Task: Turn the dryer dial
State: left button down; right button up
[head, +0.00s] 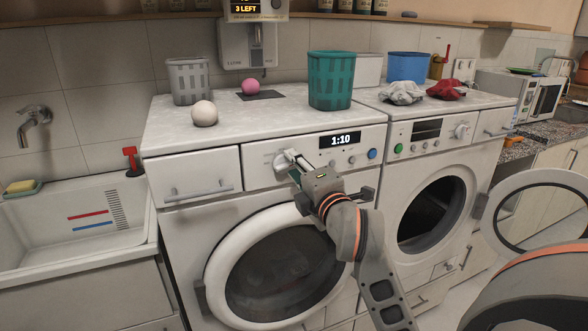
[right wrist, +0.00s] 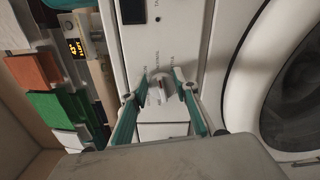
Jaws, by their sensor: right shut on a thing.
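The white dial (head: 281,160) is on the control panel of the left front-loading machine (head: 180,228), left of a display (head: 340,140) reading 1:10. My right gripper (head: 294,166) reaches it from the front and partly hides it. In the right wrist view, the teal fingers of my right gripper (right wrist: 164,86) are shut on the two sides of the dial (right wrist: 157,92), with small print on the panel around it. The left machine's round door is closed. My left gripper is not in view.
A second machine (head: 398,188) stands to the right, its round door (head: 556,181) swung open. On top are a grey basket (head: 189,82), a teal basket (head: 331,82), a white ball (head: 204,113) and a pink ball (head: 250,86). A sink (head: 75,225) is at left.

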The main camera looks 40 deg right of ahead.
dwell(0.4)
jog(key=o, duration=1.1)
jog(key=shift+r, duration=5.05)
